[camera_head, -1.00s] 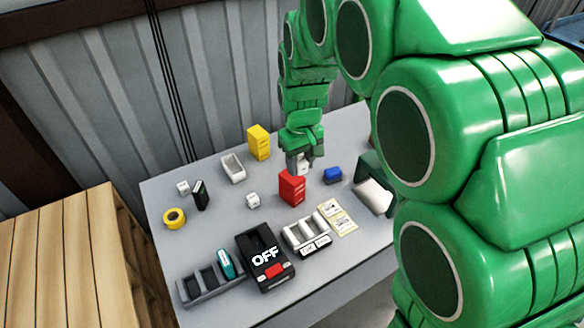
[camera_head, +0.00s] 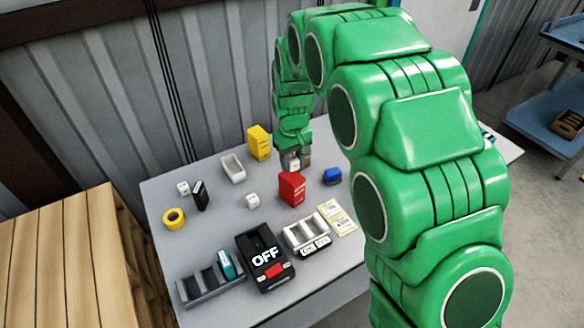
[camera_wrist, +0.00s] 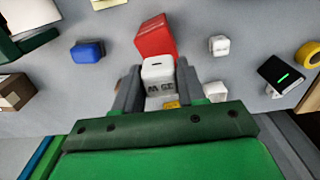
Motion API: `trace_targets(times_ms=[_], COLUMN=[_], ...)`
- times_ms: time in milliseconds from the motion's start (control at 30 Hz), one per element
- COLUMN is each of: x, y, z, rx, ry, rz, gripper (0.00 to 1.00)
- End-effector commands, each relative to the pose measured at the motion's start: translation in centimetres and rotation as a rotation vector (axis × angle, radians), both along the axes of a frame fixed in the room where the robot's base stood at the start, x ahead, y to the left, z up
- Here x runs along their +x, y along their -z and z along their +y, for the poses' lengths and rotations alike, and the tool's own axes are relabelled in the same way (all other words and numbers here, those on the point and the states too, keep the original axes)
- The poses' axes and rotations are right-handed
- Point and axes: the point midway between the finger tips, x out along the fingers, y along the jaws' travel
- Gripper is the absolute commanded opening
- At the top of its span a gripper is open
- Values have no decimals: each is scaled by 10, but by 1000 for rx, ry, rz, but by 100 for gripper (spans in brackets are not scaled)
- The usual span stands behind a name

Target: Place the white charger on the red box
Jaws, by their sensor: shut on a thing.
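The white charger (camera_wrist: 158,70), a small white block with a dark slot on top and dark markings on its side, sits between the fingers of my gripper (camera_wrist: 156,88), which is shut on it. In the head view the charger (camera_head: 293,164) shows just behind and above the red box (camera_head: 291,189). I cannot tell whether the charger touches the box. The gripper's fingers are partly hidden in the head view.
On the grey table (camera_head: 330,214) stand a yellow box (camera_head: 258,142), a white tray (camera_head: 232,168), a blue item (camera_head: 332,175), a white cube (camera_head: 253,201), and a black "OFF" holder (camera_head: 264,256).

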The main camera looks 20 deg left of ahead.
Motion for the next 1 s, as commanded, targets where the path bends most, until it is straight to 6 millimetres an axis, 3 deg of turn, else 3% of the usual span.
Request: trace_targets(times_ms=[167, 400, 767, 800, 967, 1000], x=[5, 4, 4, 4, 4, 4], y=[7, 37, 40, 40, 40, 40], z=[3, 2, 2, 2, 2, 2], rx=[-1, -1, -1, -1, -1, -1], ry=[0, 0, 0, 0, 0, 0], rz=[1, 3, 1, 1, 1, 1], gripper=[9, 9, 9, 42, 66, 66])
